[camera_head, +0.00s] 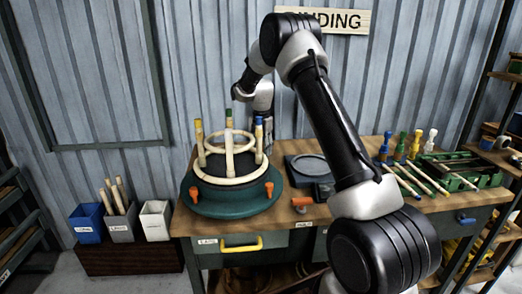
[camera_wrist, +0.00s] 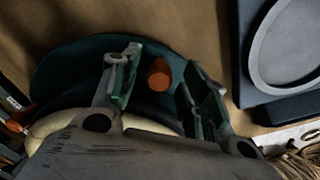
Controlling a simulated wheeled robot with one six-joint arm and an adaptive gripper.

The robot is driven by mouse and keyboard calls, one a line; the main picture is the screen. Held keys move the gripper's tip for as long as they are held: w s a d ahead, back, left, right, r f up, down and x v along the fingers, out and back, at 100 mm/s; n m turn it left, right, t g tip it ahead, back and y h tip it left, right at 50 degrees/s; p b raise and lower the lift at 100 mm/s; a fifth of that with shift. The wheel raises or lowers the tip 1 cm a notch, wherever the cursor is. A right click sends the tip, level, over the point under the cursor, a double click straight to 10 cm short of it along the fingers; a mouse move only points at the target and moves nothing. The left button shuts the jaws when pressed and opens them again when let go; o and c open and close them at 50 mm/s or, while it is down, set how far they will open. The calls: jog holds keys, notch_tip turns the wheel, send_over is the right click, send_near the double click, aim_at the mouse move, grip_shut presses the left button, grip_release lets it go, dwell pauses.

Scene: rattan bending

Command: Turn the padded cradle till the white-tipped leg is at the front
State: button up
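The padded cradle, a dark green round turntable (camera_head: 232,208), sits at the left of the bench. It carries a pale ring frame (camera_head: 228,180) with upright legs. In the head view, the pale white-tipped leg (camera_head: 229,155) stands at the front. Orange pegs (camera_head: 269,189) stick up at the rim. My gripper (camera_wrist: 163,73) is open over the cradle's edge, an orange peg (camera_wrist: 159,75) between its fingers; contact is unclear.
A grey round plate on a dark base (camera_head: 312,167) stands just right of the cradle. An orange knob (camera_head: 302,202) is at the bench's front edge. Colour-topped posts (camera_head: 400,147) and a green rack (camera_head: 468,172) with rods are further right. Bins (camera_head: 122,224) stand left of the bench.

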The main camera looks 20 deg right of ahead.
notch_tip(320, 180, up, 12)
dwell(0.6)
dwell(0.4)
jog(key=s+r+m+t, duration=0.1)
jog(key=s+r+m, duration=0.65)
jog(key=s, duration=0.45)
jog(key=s+r+m+t, duration=0.1)
jog(key=s+r+m, duration=0.6)
jog(key=s, duration=0.5)
jog(key=s+f+m+t, duration=0.1)
jog(key=s+m, duration=0.4)
jog(key=s, duration=0.5)
jog(key=s+f+m+t, duration=0.1)
jog(key=s+f+m, duration=0.3)
jog(key=s, duration=0.7)
jog(key=shift+s+a+m, duration=0.25)
jog(key=shift+m, duration=0.8)
jog(key=shift+r, duration=0.1)
jog(key=shift+c, duration=0.4)
